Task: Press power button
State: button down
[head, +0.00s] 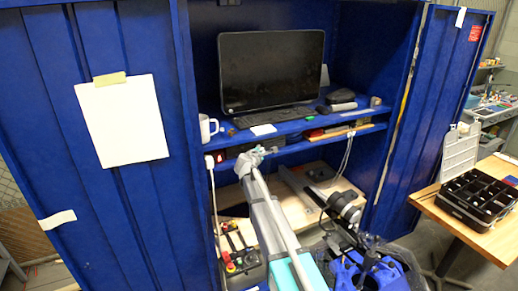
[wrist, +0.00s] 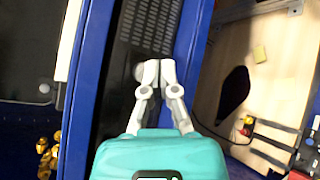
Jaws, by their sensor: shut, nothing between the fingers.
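A dark computer case with a perforated grille (wrist: 151,25) lies in the blue cabinet's narrow shelf gap in the wrist view. A small round grey spot, which looks like the power button (wrist: 139,72), shows on its front just left of my fingertips. My gripper (wrist: 159,72) is shut and empty, its grey fingertips together over the case front. I cannot tell whether they touch it. In the head view my gripper (head: 261,150) is at the lower shelf, in front of the dark case (head: 238,151), and hides part of it.
The blue shelf (head: 292,124) above holds a monitor (head: 271,70), a keyboard (head: 274,116) and a white mug (head: 208,128). Below are a wooden board (head: 298,207), tools and hanging white cables. A table with a black organiser (head: 478,198) stands at right.

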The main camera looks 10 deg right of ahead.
jog(key=shift+w, duration=0.1)
dwell(0.3)
jog(key=shift+w+a, duration=0.1)
jog(key=shift+w, duration=0.2)
jog(key=shift+w+a, duration=0.15)
jog(key=shift+w, duration=0.2)
dwell(0.9)
jog(key=shift+s, duration=0.15)
jog(key=shift+s+d, duration=0.25)
jog(key=shift+s, duration=0.4)
dwell(0.4)
jog(key=shift+s+d, duration=0.2)
jog(key=shift+s, duration=0.6)
jog(key=shift+s+d, duration=0.25)
jog(key=shift+s, duration=0.55)
jog(key=shift+s+d, duration=0.2)
jog(key=shift+s, duration=0.6)
